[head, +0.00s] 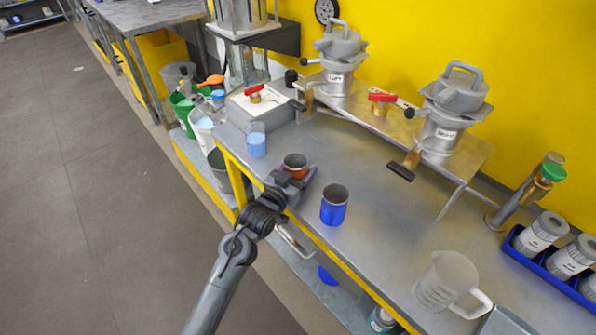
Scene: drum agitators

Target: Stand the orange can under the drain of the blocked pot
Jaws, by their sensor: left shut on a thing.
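An orange can (293,171) with an open grey top is upright at the front edge of the bench. My left gripper (294,181) is shut on it, with the fingers on its sides. Whether the can's base touches the bench is hidden. Two metal pots stand on a raised metal shelf: a left pot (338,72) and a right pot (446,121). Each has a brass drain, the left drain (309,101) and the right drain (413,158). I cannot tell which pot is blocked. My right gripper is not in view.
A blue can (334,208) stands right of the gripper, and a light-blue cup (257,145) behind left. A clear jug (441,283) and a blue rack (550,262) of jars are at the right. The bench (375,185) between the cans and the shelf is clear.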

